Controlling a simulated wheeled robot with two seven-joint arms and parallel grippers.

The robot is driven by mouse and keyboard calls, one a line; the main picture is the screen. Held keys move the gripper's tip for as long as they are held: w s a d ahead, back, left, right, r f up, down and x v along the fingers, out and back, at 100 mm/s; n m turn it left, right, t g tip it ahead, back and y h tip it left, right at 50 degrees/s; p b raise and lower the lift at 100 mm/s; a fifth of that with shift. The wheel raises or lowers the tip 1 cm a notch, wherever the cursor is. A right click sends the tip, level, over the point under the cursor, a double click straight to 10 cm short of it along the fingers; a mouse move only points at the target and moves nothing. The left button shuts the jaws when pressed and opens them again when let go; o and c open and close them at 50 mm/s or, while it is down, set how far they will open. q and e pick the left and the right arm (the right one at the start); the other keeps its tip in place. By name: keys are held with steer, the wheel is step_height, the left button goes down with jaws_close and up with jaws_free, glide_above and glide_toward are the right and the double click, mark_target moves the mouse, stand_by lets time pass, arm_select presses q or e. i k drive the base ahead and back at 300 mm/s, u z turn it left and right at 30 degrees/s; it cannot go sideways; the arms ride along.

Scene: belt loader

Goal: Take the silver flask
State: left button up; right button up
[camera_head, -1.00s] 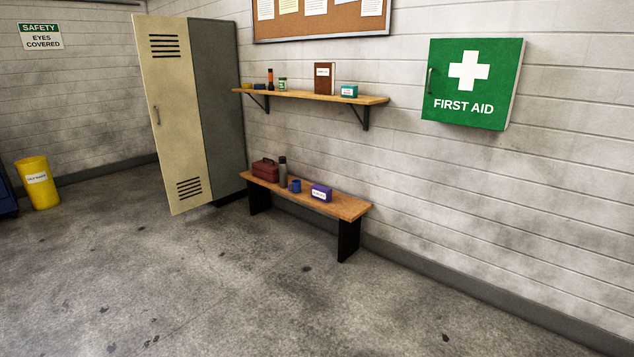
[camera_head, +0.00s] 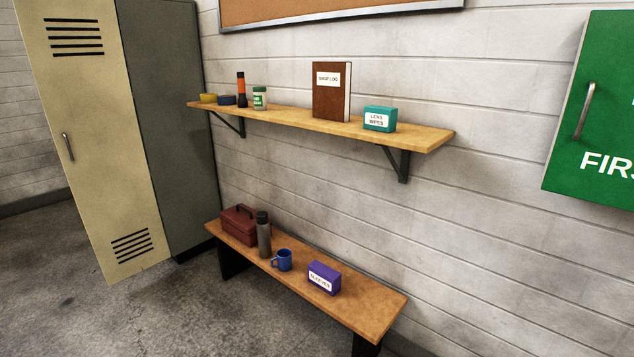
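The silver flask (camera_head: 264,239) stands upright on the wooden bench (camera_head: 371,304). It is a grey cylinder with a dark cap. A dark red toolbox (camera_head: 238,227) is close on its left, and a blue mug (camera_head: 284,261) is close on its right. Neither of my grippers is in view.
A purple box (camera_head: 324,277) lies further right on the bench. Above, a wall shelf (camera_head: 420,136) holds a brown book (camera_head: 331,91), a teal box (camera_head: 380,119) and several small items. A locker (camera_head: 92,140) stands left. The floor in front is clear.

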mark_target(263, 227)
steer(key=z, duration=0.15)
steer(key=i, duration=1.7)
steer(key=z, duration=0.2)
